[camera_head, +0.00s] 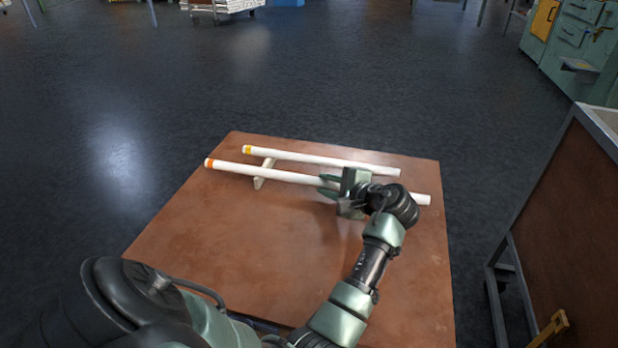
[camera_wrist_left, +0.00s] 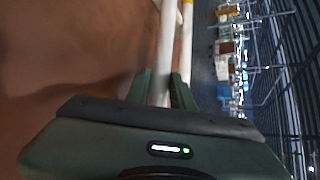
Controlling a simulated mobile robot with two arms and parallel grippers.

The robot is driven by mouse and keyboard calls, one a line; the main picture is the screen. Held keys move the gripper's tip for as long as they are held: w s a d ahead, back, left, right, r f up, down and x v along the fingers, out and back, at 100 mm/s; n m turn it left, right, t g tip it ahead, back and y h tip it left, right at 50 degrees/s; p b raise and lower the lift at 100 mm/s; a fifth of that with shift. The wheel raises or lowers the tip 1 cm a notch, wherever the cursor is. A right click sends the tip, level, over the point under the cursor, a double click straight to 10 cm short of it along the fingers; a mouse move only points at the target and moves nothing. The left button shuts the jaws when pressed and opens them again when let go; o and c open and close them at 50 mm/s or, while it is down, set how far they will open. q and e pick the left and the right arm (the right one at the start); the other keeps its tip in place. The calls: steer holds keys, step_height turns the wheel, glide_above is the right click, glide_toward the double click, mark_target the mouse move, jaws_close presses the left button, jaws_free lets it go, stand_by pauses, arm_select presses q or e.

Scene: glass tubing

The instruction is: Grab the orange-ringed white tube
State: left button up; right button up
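The orange-ringed white tube (camera_head: 260,173) lies in the head view across the far part of the brown table, its orange ring at the left end. My left gripper (camera_head: 329,185) has one finger on each side of this tube, right of its middle. In the left wrist view the tube (camera_wrist_left: 162,82) runs between the two fingers (camera_wrist_left: 161,88), which sit close against its sides. The gripper and wrist hide part of the tube, and its right end shows beyond them. My right gripper is not in view.
A second white tube with a yellow ring (camera_head: 320,159) lies just behind, nearly parallel. A pale support (camera_head: 261,179) stands under the tubes near their left ends. The brown table (camera_head: 230,240) is bare in front. A metal-framed cart (camera_head: 570,200) stands at right.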

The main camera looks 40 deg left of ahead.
arm_select(q)
jaws_close()
steer(key=shift+r, duration=0.15)
